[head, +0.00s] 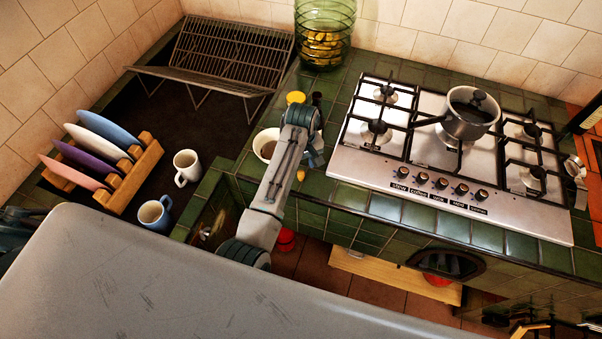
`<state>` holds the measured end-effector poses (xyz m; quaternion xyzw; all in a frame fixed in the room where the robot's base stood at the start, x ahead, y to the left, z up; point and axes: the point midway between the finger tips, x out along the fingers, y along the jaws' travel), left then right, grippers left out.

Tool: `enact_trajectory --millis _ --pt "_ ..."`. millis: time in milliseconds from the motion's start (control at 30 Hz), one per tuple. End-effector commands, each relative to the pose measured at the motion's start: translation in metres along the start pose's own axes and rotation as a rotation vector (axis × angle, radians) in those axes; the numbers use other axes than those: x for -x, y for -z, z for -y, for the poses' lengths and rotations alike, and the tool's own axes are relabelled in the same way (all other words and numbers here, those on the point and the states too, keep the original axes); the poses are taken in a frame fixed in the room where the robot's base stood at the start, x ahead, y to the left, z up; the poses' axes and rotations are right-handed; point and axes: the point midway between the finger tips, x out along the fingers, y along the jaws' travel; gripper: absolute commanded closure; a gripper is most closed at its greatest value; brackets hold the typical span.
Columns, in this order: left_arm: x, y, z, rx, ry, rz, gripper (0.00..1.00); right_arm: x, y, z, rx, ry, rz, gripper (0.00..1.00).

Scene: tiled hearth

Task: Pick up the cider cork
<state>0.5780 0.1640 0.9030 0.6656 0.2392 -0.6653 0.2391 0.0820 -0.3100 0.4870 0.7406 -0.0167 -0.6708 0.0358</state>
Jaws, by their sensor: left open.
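A small tan-yellow piece (301,175), possibly the cider cork, shows at the front edge of the green tiled counter; it is too small to be sure. My left gripper (314,158) points down over the counter close to it, just above and to its right in the picture. The gripper is open and seems empty, though my own arm partly hides its fingers. I cannot tell whether it touches the piece. My right gripper is not in view.
A white bowl (266,144) and a yellow-topped item (295,98) stand close to my left arm. The hob (440,160) with a saucepan (468,113) is to the right. A green glass jar (325,32) stands behind. Mugs (186,166) and a plate rack (146,160) are left.

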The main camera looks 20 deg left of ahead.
Motion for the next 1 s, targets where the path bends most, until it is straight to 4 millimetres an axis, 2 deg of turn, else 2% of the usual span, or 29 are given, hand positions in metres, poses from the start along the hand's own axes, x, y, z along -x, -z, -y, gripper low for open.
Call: enact_trajectory --millis 200,400,633,667,800,900,1000 --pt "-0.025 -0.004 0.004 0.0 0.004 0.005 0.54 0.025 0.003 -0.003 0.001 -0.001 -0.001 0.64" --pt "-0.048 -0.003 0.003 0.0 0.001 0.003 0.54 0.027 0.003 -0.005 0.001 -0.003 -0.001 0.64" --pt "-0.05 -0.003 0.003 0.0 0.0 0.001 0.54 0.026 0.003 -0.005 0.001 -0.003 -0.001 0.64" --pt "-0.05 -0.003 0.003 0.0 0.0 0.001 0.56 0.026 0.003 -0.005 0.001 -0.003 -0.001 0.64" --pt "-0.05 -0.003 0.003 0.0 0.0 0.001 0.83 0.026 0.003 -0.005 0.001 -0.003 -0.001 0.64" --pt "-0.05 -0.003 0.003 0.0 0.0 0.001 1.0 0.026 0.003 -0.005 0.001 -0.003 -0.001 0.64" --pt "-0.05 -0.003 0.003 0.0 0.0 0.001 1.0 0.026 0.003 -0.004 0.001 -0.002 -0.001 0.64"
